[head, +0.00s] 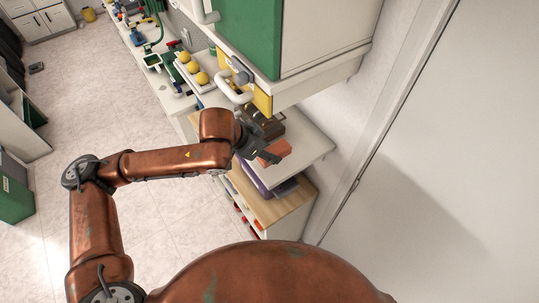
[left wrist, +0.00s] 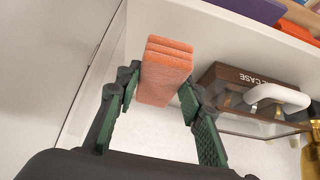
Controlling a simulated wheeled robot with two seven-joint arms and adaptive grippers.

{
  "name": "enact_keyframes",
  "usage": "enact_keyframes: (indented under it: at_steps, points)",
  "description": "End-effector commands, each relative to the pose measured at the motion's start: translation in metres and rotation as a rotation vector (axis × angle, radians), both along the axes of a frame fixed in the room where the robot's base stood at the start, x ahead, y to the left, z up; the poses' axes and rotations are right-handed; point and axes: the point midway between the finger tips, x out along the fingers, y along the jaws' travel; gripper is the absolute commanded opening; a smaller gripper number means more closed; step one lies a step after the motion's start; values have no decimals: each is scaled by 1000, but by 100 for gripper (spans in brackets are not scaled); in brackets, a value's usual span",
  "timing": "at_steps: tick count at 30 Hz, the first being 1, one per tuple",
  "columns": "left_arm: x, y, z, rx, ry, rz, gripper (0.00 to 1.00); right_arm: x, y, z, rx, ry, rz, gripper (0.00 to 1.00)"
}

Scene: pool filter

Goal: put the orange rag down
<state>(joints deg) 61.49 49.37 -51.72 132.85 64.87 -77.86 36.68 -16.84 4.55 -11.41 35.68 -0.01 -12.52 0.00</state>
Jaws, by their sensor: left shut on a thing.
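The orange rag (head: 276,151) is a folded, layered block in the head view. My left gripper (head: 263,151) is at the rag, over the white shelf (head: 312,150). In the left wrist view the rag (left wrist: 166,68) sits between the two green-padded fingers of the left gripper (left wrist: 160,88), which is shut on it. I cannot tell whether the rag touches the shelf. My right gripper is not in view.
A brown case (head: 266,124) stands behind the gripper; it also shows in the left wrist view (left wrist: 238,88). A purple item (head: 252,178) lies below the white shelf. A green-and-white cabinet (head: 325,35) overhangs the back. The shelf's right part is bare.

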Motion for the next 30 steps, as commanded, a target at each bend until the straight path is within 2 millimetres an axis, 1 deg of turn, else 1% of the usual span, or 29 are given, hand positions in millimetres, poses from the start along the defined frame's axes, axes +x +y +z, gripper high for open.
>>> enact_keyframes:
  at_steps: [5, 8, 10, 14, 26, 27, 30]
  points:
    - [7, -5, -10, -1, 1, 0, 13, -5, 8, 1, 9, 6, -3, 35]
    - [14, -10, -21, 0, 3, 0, 13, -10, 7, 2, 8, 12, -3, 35]
    - [12, -8, -32, 1, 5, 0, 13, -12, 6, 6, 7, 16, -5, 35]
    - [13, -8, -45, 0, 1, 1, 13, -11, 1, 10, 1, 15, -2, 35]
    - [13, -9, -51, -1, 1, 0, 13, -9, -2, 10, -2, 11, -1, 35]
    - [13, -9, -52, 0, 1, -1, 36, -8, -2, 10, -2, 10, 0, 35]
    - [13, -9, -51, 0, 0, 0, 43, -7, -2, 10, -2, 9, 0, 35]
